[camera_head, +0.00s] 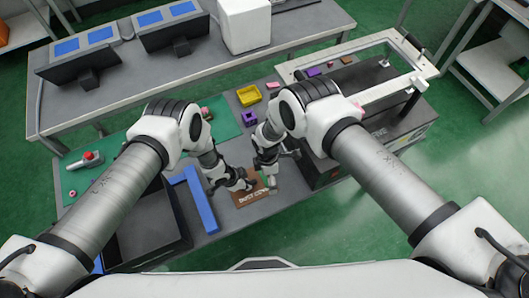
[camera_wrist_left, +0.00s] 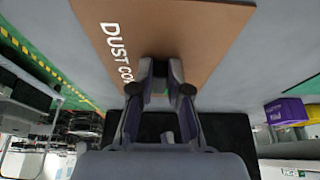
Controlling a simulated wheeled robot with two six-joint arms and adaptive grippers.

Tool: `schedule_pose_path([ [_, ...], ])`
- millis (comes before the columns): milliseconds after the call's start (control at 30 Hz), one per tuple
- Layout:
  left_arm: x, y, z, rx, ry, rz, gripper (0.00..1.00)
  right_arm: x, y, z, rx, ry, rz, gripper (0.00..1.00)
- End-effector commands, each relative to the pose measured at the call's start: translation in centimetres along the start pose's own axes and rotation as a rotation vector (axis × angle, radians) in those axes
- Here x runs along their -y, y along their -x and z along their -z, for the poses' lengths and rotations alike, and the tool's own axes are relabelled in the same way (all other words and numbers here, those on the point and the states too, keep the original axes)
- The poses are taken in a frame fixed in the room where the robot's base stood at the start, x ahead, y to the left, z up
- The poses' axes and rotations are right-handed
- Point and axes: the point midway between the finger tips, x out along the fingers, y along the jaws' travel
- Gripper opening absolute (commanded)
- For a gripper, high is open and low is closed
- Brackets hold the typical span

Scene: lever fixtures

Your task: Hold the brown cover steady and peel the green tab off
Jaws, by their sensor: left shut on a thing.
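The brown cover (camera_head: 243,201), with white lettering, lies at the front middle of the grey table. In the left wrist view the cover (camera_wrist_left: 200,35) reads "DUST CO" before my fingers hide the rest. My left gripper (camera_head: 246,186) is shut on the cover's edge; its fingertips (camera_wrist_left: 161,92) meet the brown surface in the wrist view. My right gripper (camera_head: 271,180) hangs at the cover's right side, and its fingers are too small to tell open from shut. I cannot make out the green tab clearly; it may be hidden by the right gripper.
A blue bar (camera_head: 198,205) and a black box (camera_head: 145,238) lie left of the cover. A dark machine (camera_head: 345,145) stands at right. A yellow bin (camera_head: 248,95) and purple bin (camera_head: 250,117) are behind.

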Motion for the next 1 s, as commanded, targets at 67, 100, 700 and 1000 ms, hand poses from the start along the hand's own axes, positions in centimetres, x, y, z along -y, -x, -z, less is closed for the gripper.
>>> schedule_pose_path([
  [67, 0.0, 0.0, 0.0, 0.0, 0.0, 0.0, 0.0, -0.4, 1.1, 0.1, -0.009, 0.196, 0.021, 1.0],
  [100, 0.0, 0.0, 0.0, 0.0, 0.0, 0.0, 0.0, -0.6, 1.7, 0.1, -0.017, 0.294, 0.031, 1.0],
  [700, 0.0, 0.0, 0.0, 0.0, 0.0, 0.0, 0.0, -4.5, 2.9, 0.7, -0.048, 0.503, -0.015, 1.0],
  [1000, 0.0, 0.0, 0.0, 0.0, 0.0, 0.0, 0.0, -4.7, -3.1, 0.9, -0.047, 0.503, -0.018, 1.0],
])
